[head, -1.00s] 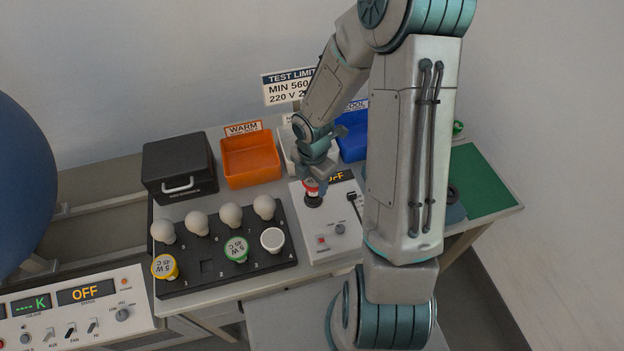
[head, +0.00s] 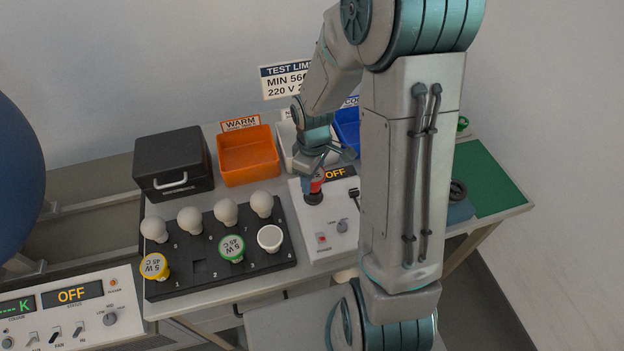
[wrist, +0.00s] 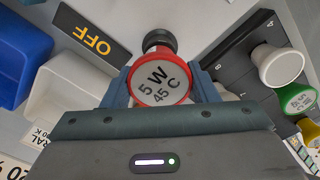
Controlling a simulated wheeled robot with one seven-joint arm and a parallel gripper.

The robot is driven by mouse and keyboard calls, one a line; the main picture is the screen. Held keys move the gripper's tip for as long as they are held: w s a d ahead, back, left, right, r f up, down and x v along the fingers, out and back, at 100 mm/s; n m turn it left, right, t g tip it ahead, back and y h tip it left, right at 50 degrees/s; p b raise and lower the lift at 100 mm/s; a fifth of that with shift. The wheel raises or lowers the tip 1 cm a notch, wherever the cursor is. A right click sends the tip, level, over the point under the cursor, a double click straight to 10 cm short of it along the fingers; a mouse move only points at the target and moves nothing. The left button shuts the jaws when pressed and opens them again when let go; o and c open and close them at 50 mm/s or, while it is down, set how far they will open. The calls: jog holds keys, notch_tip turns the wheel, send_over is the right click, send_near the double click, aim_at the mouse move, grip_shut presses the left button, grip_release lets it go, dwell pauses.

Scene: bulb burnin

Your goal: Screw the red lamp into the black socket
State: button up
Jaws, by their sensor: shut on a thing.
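The red lamp (wrist: 160,82) has a red rim and a white face marked 5 W 45 C. My gripper (head: 317,176) is shut on it, with one blue finger on each side of the rim in the wrist view (wrist: 160,88). The black socket (head: 313,198) stands on the white test panel, directly below the lamp in the head view. It also shows just beyond the lamp in the wrist view (wrist: 158,38). The lamp is over the socket, but its base is hidden, so I cannot tell how far it is in.
A black rack (head: 205,268) holds several bulbs, including yellow and green rimmed ones. The test panel (head: 335,215) has an OFF display (head: 340,174), a red switch and a knob. Behind are an orange bin (head: 248,160), a white bin and a blue bin (head: 347,131).

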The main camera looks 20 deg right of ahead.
jog(key=m+b, duration=0.1)
jog(key=m, duration=0.4)
jog(key=shift+w+b, duration=0.1)
jog(key=shift+b, duration=0.25)
jog(key=m, duration=0.3)
jog(key=shift+m+b, duration=0.3)
jog(key=shift+m, duration=0.1)
jog(key=o, duration=0.9)
jog(key=shift+c, duration=0.2)
